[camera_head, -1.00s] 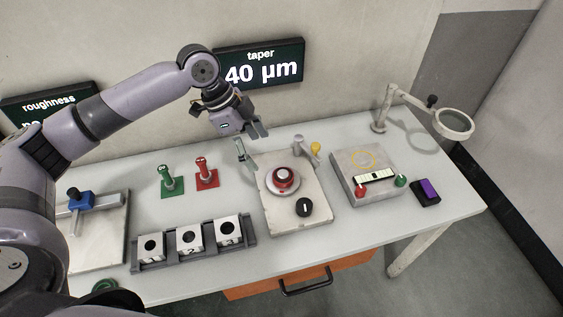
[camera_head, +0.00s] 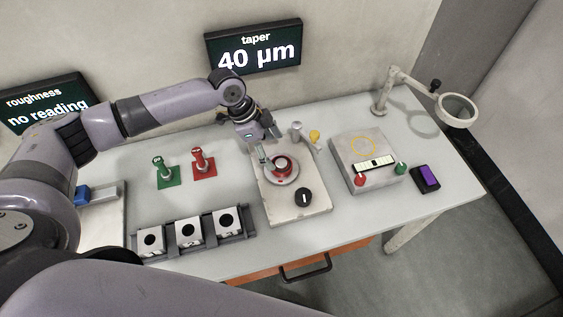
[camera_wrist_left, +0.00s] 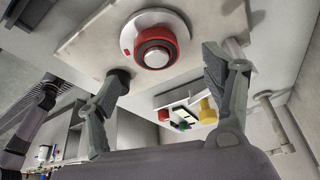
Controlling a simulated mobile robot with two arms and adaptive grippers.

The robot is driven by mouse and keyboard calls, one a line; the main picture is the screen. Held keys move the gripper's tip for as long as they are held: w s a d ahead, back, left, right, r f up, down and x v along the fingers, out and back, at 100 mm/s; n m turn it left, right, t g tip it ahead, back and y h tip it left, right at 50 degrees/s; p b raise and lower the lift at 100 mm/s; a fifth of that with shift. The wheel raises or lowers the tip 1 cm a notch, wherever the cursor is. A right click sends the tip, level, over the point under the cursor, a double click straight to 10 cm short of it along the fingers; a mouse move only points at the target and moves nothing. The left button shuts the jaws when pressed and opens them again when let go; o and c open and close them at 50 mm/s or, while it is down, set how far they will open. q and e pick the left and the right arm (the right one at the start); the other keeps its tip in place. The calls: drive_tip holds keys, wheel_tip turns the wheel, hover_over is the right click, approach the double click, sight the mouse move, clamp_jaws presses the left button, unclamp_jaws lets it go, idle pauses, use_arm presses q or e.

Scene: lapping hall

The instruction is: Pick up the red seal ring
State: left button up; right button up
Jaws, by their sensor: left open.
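The red seal ring (camera_head: 288,168) sits around a grey hub on the round plate of a pale machine base (camera_head: 288,212). It also shows in the left wrist view (camera_wrist_left: 157,32), near the top, with the hub inside it. My left gripper (camera_head: 268,144) is open and empty, just behind and to the left of the ring in the head view. In the left wrist view its two fingers (camera_wrist_left: 165,82) stand wide apart, with the ring beyond and between them, apart from both. My right gripper is not in view.
A black knob (camera_head: 303,197) and a small grey post (camera_head: 296,131) with a yellow knob (camera_head: 315,135) flank the ring. Green (camera_head: 168,181) and red (camera_head: 204,169) stamp-like handles stand left. A rack (camera_head: 160,257) holds numbered blocks. A grey box (camera_head: 350,146) stands right.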

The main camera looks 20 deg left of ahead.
sight(280, 162)
use_arm(q)
drive_tip(key=shift+d+f, duration=0.25)
drive_tip(key=shift+f, duration=0.15)
drive_tip(key=p+x, duration=0.1)
drive_tip(key=x, duration=0.1)
drive_tip(key=p+x, duration=0.1)
drive_tip(key=x, duration=0.1)
drive_tip(key=shift+s+d+f, duration=0.15)
drive_tip(key=shift+f, duration=0.05)
drive_tip(key=shift+d+f, duration=0.1)
drive_tip(key=shift+f, duration=0.15)
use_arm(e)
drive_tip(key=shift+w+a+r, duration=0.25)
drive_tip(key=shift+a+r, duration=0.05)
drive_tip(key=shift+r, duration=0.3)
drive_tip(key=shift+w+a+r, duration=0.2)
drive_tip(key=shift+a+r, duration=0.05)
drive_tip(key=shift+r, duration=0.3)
use_arm(q)
drive_tip(key=shift+c, duration=0.3)
drive_tip(key=c, duration=1.2)
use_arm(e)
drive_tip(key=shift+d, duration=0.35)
